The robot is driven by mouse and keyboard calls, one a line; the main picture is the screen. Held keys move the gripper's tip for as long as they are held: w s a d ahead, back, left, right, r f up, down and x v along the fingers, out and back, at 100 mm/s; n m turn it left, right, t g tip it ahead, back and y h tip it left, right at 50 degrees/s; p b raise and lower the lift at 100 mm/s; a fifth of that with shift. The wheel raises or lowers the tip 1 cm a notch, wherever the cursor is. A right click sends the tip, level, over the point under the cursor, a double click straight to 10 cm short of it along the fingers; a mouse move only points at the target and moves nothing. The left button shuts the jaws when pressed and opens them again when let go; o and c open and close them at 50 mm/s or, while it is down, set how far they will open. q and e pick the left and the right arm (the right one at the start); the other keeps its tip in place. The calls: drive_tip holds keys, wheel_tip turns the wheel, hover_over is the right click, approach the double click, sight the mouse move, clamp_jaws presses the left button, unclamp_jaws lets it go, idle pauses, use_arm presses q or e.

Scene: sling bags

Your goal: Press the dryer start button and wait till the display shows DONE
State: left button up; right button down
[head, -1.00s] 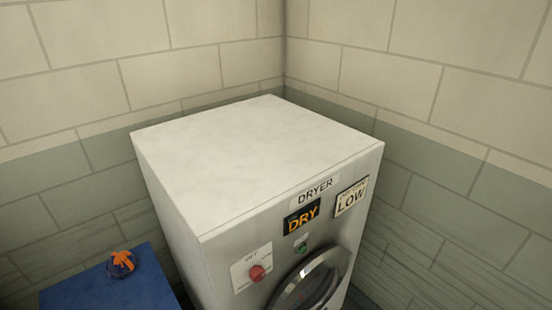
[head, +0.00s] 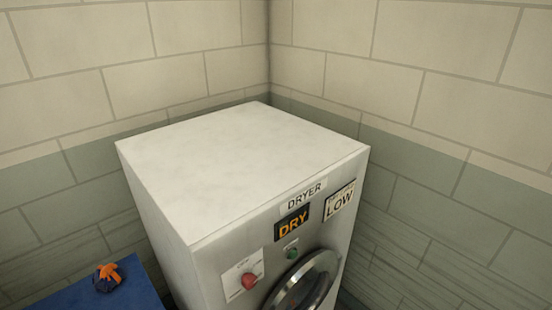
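The white dryer (head: 250,165) stands in the corner of the room, its front facing the lower right. Its dark display (head: 292,225) reads DRY in orange letters. A small green button (head: 292,254) sits on a plate just below the display. A red knob (head: 249,281) on a white plate is to its left. The round door with a metal rim (head: 318,283) is at the bottom of the view, partly cut off. Neither of my grippers is in view.
A label reading DRYER (head: 303,194) is above the display, and a sign reading LOW (head: 339,202) is to its right. A blue surface (head: 130,288) at lower left bears an orange and dark blue item (head: 108,277). Block walls (head: 430,190) close in behind and to the right.

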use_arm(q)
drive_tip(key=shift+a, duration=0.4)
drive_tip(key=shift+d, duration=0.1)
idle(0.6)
